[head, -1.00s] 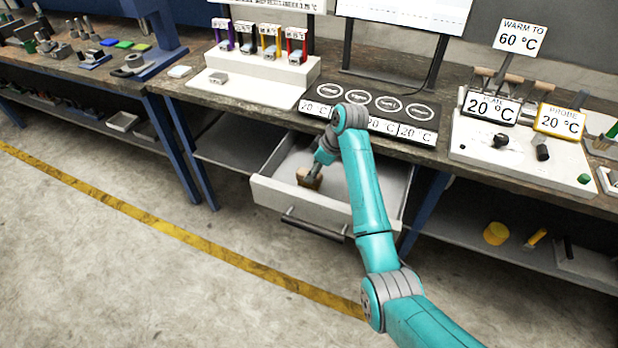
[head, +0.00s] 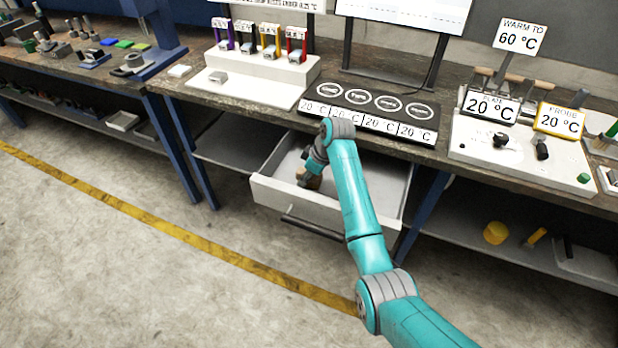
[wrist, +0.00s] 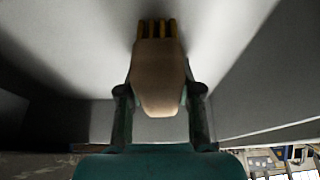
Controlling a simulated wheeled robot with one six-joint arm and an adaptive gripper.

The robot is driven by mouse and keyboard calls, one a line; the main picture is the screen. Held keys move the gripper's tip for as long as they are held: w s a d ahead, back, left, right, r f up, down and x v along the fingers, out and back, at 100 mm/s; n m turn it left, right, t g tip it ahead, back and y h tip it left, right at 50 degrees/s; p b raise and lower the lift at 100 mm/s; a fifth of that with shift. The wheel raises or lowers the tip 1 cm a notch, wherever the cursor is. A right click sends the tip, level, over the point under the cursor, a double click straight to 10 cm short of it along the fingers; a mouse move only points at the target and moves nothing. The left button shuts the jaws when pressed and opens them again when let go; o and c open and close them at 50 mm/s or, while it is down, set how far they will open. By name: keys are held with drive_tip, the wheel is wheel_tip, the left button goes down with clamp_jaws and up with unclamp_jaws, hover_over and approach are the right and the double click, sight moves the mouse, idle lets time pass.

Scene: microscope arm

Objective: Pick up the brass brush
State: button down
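The brass brush (wrist: 158,75) has a pale wooden body and brass-coloured bristles, which point to the top of the wrist view. It is in the open drawer (head: 325,216), where it shows as a small brown block (head: 314,183) partly hidden by my gripper. My gripper (head: 305,179) reaches down into the drawer. In the wrist view my gripper (wrist: 159,92) has one finger against each side of the wooden body, with no clear gap. I cannot tell whether the brush touches the drawer floor.
The drawer walls stand close around my gripper. Above is the bench with a dark hotplate panel (head: 370,110), a white rack (head: 262,75) and a white temperature station (head: 525,150). The floor in front is clear.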

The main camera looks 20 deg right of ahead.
wheel_tip(320, 180, up, 10)
drive_tip(key=shift+r, duration=0.1)
idle(0.6)
